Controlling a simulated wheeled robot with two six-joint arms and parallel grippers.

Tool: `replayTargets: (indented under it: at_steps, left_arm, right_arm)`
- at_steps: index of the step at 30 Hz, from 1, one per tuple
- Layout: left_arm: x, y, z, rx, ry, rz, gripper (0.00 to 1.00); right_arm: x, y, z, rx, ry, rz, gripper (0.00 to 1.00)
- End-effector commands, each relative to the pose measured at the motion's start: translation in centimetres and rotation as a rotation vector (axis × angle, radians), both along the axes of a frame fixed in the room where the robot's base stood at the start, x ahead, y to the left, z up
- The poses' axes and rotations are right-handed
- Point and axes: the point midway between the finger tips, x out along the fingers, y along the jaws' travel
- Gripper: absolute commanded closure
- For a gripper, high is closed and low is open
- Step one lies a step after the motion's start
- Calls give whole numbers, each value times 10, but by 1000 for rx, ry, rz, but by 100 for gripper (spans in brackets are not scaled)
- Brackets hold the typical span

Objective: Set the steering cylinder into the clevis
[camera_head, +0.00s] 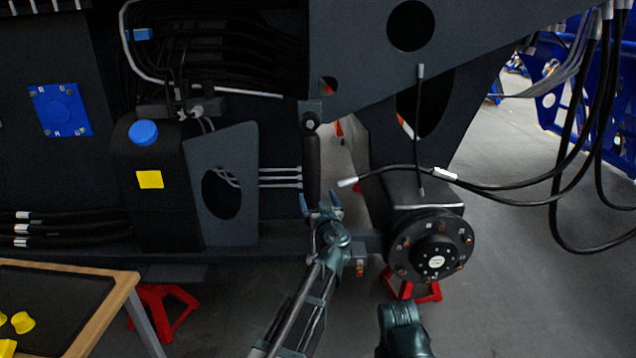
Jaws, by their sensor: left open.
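A dark upright cylinder (312,168), which looks like the steering cylinder, stands against the chassis. Its upper end meets a small grey bracket with a round pin or eye (310,124), which may be the clevis; I cannot tell whether the two are joined. My left gripper (321,204) is open at the cylinder's lower end, its fingers pointing up. The gripper hides that end, and I cannot tell whether it touches the cylinder. My right arm shows only as a teal link at the bottom edge; its gripper is out of view.
A round wheel hub (436,250) on the axle stands right of my left gripper, above a red stand (413,291). Loose black hoses (500,188) hang across the right. A tank with a blue cap (143,132) and a wooden-edged table (110,305) are at left.

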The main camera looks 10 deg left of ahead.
Motion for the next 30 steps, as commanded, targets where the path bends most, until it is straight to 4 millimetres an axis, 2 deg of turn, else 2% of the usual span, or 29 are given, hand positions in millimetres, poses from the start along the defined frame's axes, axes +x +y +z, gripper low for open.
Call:
replayTargets:
  at_steps: [8,11,21,30]
  left_arm:
    - [9,3,1,0,-7,-5,0]
    - [23,9,1,0,-7,-4,0]
    - [86,38,0,0,-7,-3,0]
    - [120,54,0,0,-7,-4,0]
  right_arm:
    - [0,0,-1,0,0,0,50]
    - [0,0,-1,0,0,0,50]
    - [0,0,-1,0,0,0,50]
    - [0,0,-1,0,0,0,50]
